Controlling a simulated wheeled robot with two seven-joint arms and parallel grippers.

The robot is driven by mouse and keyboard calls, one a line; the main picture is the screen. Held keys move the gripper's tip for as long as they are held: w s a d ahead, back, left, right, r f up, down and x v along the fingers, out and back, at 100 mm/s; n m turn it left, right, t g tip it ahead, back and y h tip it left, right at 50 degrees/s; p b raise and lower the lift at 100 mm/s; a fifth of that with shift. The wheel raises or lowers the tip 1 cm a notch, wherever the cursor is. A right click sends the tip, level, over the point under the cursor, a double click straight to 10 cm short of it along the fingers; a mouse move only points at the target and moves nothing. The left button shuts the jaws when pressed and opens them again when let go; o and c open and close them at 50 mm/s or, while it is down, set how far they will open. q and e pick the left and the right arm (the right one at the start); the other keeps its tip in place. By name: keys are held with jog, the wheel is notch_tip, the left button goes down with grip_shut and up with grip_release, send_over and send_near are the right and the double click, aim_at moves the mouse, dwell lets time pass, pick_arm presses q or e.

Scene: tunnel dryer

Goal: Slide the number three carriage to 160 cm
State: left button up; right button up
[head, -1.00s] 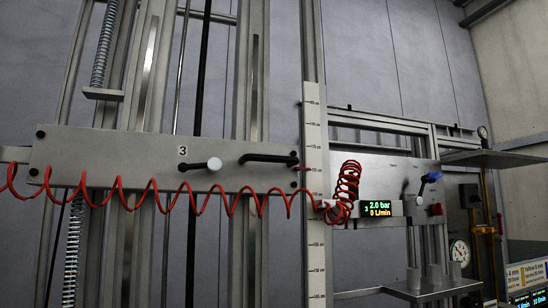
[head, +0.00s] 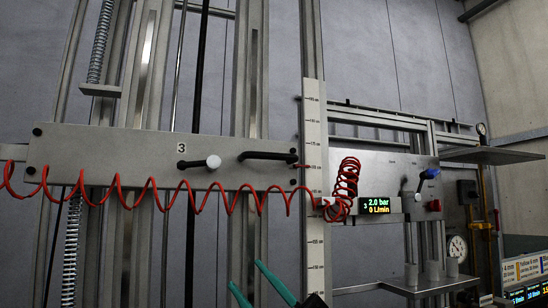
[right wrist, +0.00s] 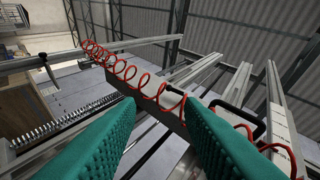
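The number three carriage (head: 100,150) is a wide grey plate across upright rails, marked 3. It carries a white-tipped knob (head: 213,161) and a black bar handle (head: 267,156). A small red pointer (head: 302,165) at its right end reaches the white vertical scale (head: 314,200); the figures are too small to read surely. My right gripper (head: 246,276), with teal fingers, is open and empty below the carriage and handle. In the right wrist view the open fingers (right wrist: 158,103) point toward the carriage, with the black handle (right wrist: 238,118) beyond the right finger. My left gripper is not in view.
A red coiled hose (head: 150,188) hangs across the carriage's lower edge and bunches beside a display (head: 380,205) reading 2.0 bar, 0 L/min. A panel with a blue-handled valve (head: 428,174) and shelves stand at right. A spring (head: 72,250) hangs at left.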

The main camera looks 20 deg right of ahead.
notch_tip(320, 180, up, 5)
jog(key=s+a+n+g+h, duration=0.1)
jog(key=a+n+g, duration=0.2)
jog(key=n+g, duration=0.3)
jog(key=m+t+h, duration=0.8)
jog(key=t+h, duration=0.2)
jog(key=h, duration=0.4)
send_near(278, 157)
jog(key=p+x, duration=0.6)
jog(key=x, duration=0.4)
jog(key=shift+w+a+r, duration=0.1)
jog(key=shift+r, duration=0.05)
jog(key=shift+w+a+p, duration=0.1)
jog(key=shift+w+p, duration=0.2)
grip_shut()
